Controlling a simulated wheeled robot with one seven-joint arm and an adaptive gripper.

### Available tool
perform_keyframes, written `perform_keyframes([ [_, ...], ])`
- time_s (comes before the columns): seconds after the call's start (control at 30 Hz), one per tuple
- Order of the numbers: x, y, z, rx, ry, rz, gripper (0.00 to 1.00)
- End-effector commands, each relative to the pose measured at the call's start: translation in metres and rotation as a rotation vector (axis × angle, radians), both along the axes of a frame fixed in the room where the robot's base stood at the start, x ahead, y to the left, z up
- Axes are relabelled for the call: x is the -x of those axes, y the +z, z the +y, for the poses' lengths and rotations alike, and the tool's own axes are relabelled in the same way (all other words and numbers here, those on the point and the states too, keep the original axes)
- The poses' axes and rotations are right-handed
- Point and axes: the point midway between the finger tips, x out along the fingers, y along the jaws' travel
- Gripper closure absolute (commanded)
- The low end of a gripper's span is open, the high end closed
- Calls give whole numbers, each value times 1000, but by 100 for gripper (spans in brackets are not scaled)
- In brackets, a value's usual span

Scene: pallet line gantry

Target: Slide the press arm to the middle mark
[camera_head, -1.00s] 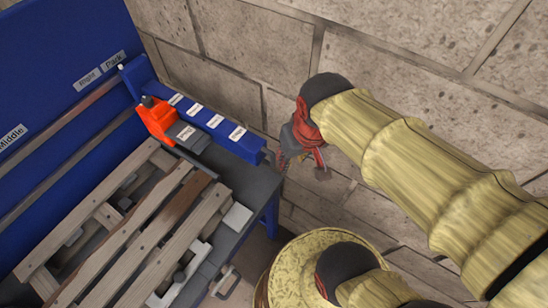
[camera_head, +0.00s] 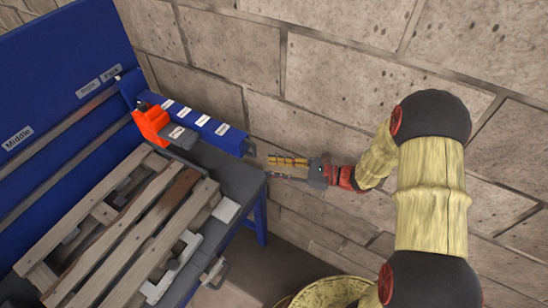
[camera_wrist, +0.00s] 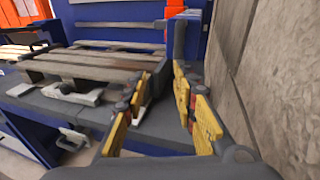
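The press arm (camera_head: 205,124) is a blue beam with white labels, reaching out from the back panel's rail near the Park label (camera_head: 111,72). An orange-red press head (camera_head: 151,123) with a grey part sits on it near the panel. The middle mark (camera_head: 17,138) is a white "Middle" label on the blue panel, far left of the arm. My gripper (camera_head: 270,166) is level, just right of the beam's free end, and appears empty. In the wrist view my gripper (camera_wrist: 160,85) has its yellow-padded fingers apart, with the dark beam end (camera_wrist: 180,42) ahead beyond them.
A wooden pallet (camera_head: 130,235) lies on the grey table (camera_head: 237,178) left of my gripper. A "Right" label (camera_head: 88,88) is beside Park. A stone block wall (camera_head: 330,105) stands close behind and right of my gripper.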

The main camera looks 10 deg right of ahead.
Motion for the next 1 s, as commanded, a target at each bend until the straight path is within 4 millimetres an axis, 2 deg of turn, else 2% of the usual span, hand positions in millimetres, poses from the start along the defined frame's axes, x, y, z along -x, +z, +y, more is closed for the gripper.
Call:
perform_keyframes([
  [0.03, -13, 12, -5, -32, -35, -14, 72],
  [0.07, -18, 17, -6, -50, -52, -15, 72],
  [0.2, -24, 30, -6, -108, -74, -6, 72],
  [0.7, -53, 29, 53, -106, -69, -2, 72],
  [1.0, -57, 30, 62, -104, -71, -1, 72],
])
